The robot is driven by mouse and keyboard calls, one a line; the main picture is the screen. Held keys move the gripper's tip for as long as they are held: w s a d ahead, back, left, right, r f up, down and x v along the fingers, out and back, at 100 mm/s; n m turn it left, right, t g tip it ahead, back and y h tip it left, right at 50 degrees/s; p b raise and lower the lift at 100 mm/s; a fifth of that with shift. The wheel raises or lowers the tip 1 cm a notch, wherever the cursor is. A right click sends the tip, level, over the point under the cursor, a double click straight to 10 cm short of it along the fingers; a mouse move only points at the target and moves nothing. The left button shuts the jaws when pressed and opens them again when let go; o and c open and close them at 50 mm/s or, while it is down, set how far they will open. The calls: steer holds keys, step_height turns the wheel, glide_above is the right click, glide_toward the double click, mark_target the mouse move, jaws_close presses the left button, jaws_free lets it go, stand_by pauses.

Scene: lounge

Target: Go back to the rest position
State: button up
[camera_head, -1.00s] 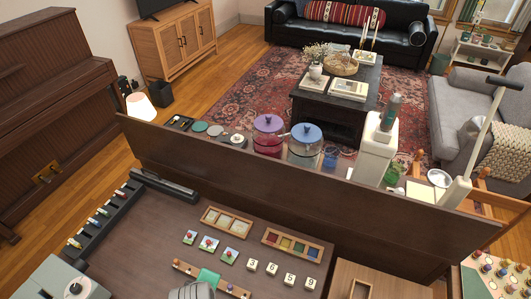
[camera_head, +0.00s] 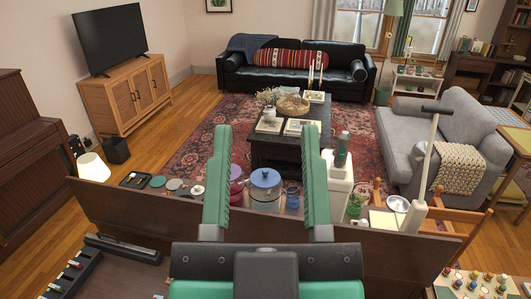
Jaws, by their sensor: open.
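My gripper (camera_head: 266,190) is in the head view, in the lower middle, close to the camera. Its two green fingers point up and stand wide apart. It is open, with nothing between the fingers. The purple-lidded pot (camera_head: 237,187) and the blue-lidded pot (camera_head: 265,186) show behind the gap between the fingers, apart from them. The gripper body hides most of the desk top in front of me.
A dark wooden panel (camera_head: 130,208) runs across behind the desk. A lamp (camera_head: 93,167), a white bin-like stand (camera_head: 341,184) and a white upright pole (camera_head: 425,170) stand along it. A black rack (camera_head: 75,272) lies at lower left. Beyond are a coffee table (camera_head: 262,152) and sofas.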

step_height(320, 180, up, 18)
steer(key=p, duration=1.8)
step_height(320, 180, down, 52)
steer(key=b, duration=5.2)
steer(key=shift+d, duration=0.15)
